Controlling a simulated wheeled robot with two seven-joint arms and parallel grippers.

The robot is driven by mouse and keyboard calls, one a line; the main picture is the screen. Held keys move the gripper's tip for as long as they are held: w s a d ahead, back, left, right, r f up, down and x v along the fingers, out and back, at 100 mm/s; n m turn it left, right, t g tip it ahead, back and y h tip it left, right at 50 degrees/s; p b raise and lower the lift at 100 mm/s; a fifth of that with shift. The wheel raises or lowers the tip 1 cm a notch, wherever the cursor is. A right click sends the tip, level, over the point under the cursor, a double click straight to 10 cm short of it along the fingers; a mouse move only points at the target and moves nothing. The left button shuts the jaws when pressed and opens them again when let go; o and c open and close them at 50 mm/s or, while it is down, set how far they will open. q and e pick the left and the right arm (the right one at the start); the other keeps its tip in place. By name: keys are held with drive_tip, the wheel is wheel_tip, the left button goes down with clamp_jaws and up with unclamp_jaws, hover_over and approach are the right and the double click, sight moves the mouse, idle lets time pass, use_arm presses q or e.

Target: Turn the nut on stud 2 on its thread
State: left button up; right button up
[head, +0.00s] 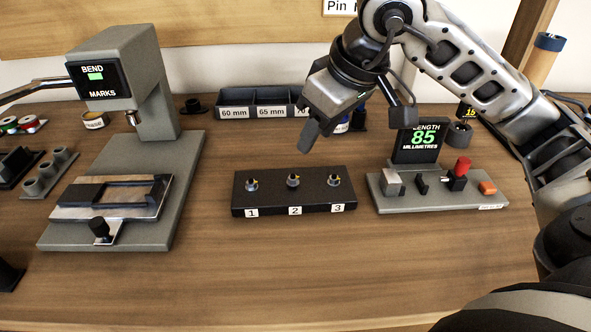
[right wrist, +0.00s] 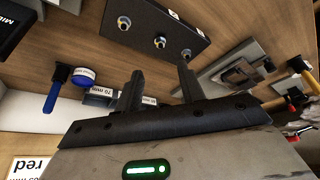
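A black block (head: 294,190) with three studs labelled 1, 2 and 3 lies on the table in the middle of the head view. The nut on stud 2 (head: 293,180) is a small metal piece with a yellow mark, at the middle of the block. In the right wrist view the block (right wrist: 150,18) is at the top, with the middle stud and nut (right wrist: 160,42) ahead of the fingers. My right gripper (head: 355,127) is above and behind the block, to its right, apart from it. Its two fingers stand apart and empty in the right wrist view (right wrist: 160,70). My left gripper is out of view.
A grey bend press (head: 120,120) stands at the left. A length gauge (head: 416,145) reading 85 millimetres stands right of the block. Labelled bins (head: 262,98) are at the back. The table in front of the block is clear.

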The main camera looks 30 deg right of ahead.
sight(292, 179)
drive_tip(key=x, duration=1.1)
drive_tip(key=shift+b, duration=0.4)
clamp_jaws()
